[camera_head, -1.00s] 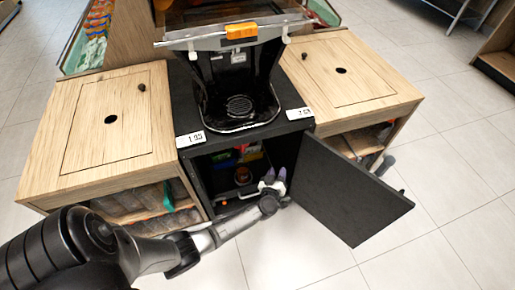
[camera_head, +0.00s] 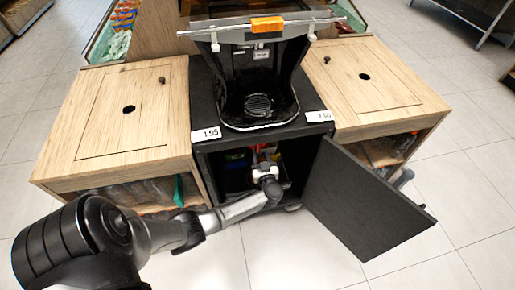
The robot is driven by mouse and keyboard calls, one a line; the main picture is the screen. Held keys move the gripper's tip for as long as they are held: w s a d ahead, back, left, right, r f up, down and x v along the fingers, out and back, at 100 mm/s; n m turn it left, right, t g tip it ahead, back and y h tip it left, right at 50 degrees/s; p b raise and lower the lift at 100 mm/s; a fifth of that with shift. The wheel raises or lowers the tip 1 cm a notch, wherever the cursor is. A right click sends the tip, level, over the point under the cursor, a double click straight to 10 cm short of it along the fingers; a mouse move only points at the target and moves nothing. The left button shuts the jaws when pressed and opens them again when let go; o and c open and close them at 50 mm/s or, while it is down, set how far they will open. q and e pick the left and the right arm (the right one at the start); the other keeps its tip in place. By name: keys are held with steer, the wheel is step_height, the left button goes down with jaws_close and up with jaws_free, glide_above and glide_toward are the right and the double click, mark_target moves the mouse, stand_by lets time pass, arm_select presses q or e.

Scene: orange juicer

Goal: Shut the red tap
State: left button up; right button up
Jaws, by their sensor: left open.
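A small red part (camera_head: 266,149) shows inside the dark lower cabinet, at the top of its opening. It is too small to tell whether it is the red tap or how it is set. My left gripper (camera_head: 264,160) reaches into the cabinet from the front, open, just below and in front of the red part. Its fingertips are small and dim, and I cannot tell whether they touch it. My right gripper is out of view.
The black cabinet door (camera_head: 365,205) stands open to the right of my left arm. The black juicer (camera_head: 258,85) stands on the cabinet. Wooden counters flank it, the left one (camera_head: 100,160) and the right one (camera_head: 410,115). Colored items (camera_head: 236,160) sit inside the cabinet.

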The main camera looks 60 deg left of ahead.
mark_target(258, 147)
arm_select(q)
steer(key=b+x, duration=0.2)
steer(key=x, duration=0.3)
steer(key=shift+a+f, duration=0.1)
steer(key=shift+f, duration=0.05)
steer(key=shift+b+x, duration=0.45)
steer(key=shift+x, duration=0.45)
jaws_close()
